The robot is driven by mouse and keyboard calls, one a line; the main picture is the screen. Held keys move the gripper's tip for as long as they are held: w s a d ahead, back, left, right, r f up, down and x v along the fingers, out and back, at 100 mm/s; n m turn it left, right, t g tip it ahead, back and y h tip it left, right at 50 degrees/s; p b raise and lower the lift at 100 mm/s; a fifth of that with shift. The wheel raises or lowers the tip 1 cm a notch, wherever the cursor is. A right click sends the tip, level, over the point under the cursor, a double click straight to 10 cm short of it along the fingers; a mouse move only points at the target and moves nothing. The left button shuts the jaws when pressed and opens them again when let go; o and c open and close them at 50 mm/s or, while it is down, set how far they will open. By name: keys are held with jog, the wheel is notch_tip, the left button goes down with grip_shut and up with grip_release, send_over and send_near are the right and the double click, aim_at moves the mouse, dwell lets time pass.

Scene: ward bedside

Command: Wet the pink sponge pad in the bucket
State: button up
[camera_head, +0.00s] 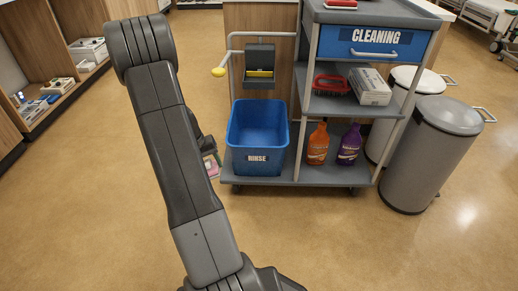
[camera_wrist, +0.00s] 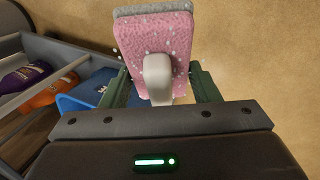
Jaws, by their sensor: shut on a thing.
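My gripper (camera_wrist: 161,84) is shut on the pale handle of the pink sponge pad (camera_wrist: 135,40), its green fingers on either side. The pad has a grey layer along its far edge. White specks like droplets show on and around its pink face. The blue bucket (camera_head: 258,134), labelled RINSE, stands on the cart's low shelf. It also shows in the wrist view (camera_wrist: 98,88), to the left of the pad. The pad appears outside the bucket, to its left in the head view, where my arm hides most of it and my gripper.
The grey cleaning cart (camera_head: 325,176) holds an orange bottle (camera_head: 318,145), a purple bottle (camera_head: 349,146), a red brush (camera_head: 331,84) and a white box (camera_head: 369,86). A wringer (camera_head: 260,62) hangs above the bucket. Grey bins (camera_head: 430,155) stand at right. Floor in front is clear.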

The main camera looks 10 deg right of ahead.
jog(key=shift+r, duration=0.1)
dwell(0.3)
jog(key=shift+r+p, duration=1.45)
jog(key=shift+r, duration=0.5)
jog(key=shift+r, duration=0.1)
notch_tip(320, 180, up, 8)
jog(key=shift+s+f+p, duration=0.1)
jog(key=shift+f+p, duration=0.15)
jog(key=shift+p, duration=0.75)
notch_tip(320, 180, up, 17)
jog(key=p, duration=2.7)
send_over(209, 160)
jog(key=s, duration=0.2)
jog(key=shift+p+v, duration=0.75)
jog(key=shift+p, duration=0.45)
